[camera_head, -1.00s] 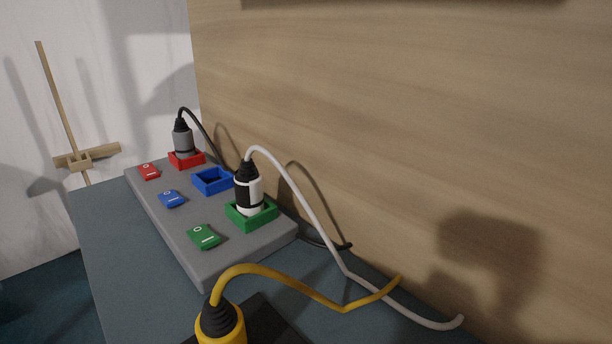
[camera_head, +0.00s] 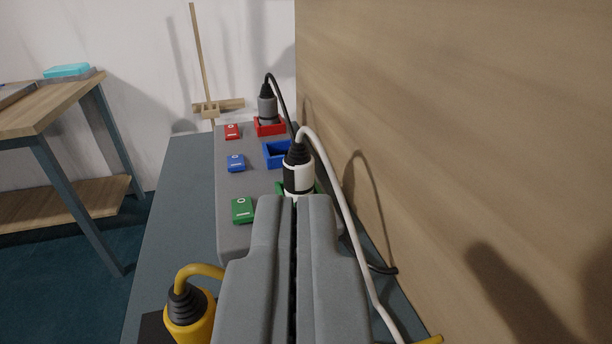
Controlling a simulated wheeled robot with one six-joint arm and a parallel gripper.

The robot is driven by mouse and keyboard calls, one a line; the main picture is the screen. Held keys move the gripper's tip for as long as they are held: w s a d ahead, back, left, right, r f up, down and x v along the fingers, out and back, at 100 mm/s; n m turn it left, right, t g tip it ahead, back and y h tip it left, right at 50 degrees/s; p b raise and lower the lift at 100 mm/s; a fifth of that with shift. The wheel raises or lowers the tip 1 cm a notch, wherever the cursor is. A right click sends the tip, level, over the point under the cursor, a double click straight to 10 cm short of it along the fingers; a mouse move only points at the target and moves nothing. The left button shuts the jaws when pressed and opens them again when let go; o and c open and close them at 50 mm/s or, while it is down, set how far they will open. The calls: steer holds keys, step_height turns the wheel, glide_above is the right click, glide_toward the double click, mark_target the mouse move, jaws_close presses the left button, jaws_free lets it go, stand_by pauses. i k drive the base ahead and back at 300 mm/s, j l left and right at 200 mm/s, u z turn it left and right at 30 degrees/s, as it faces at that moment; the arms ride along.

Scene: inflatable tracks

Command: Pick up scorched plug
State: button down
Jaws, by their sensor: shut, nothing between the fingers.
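Three plugs are in view. A white and black plug (camera_head: 298,172) stands in the green socket (camera_head: 281,188), with a white cable arching from its top. A grey plug with a black top (camera_head: 267,103) stands in the red socket (camera_head: 270,126), with a black cable. A yellow plug (camera_head: 188,314) with a black collar and yellow cable is at the bottom left. I cannot tell for sure which is scorched; the white one has dark patches. My gripper (camera_head: 297,200) is shut and empty. In the picture its tips overlap the white plug's base and hide most of the green socket.
The blue socket (camera_head: 279,154) is empty. The grey power strip (camera_head: 230,187) has red, blue and green switches and lies on a blue-grey bench (camera_head: 175,215). A wooden panel (camera_head: 460,130) rises close on the right. A wooden table (camera_head: 50,105) stands left.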

mark_target(297, 163)
steer(key=i+j+z, duration=0.1)
steer(key=j, duration=0.6)
steer(key=i+j, duration=0.1)
steer(key=j, duration=0.55)
steer(key=i+j+z, duration=0.15)
steer(key=j, duration=0.55)
steer(key=k, duration=0.05)
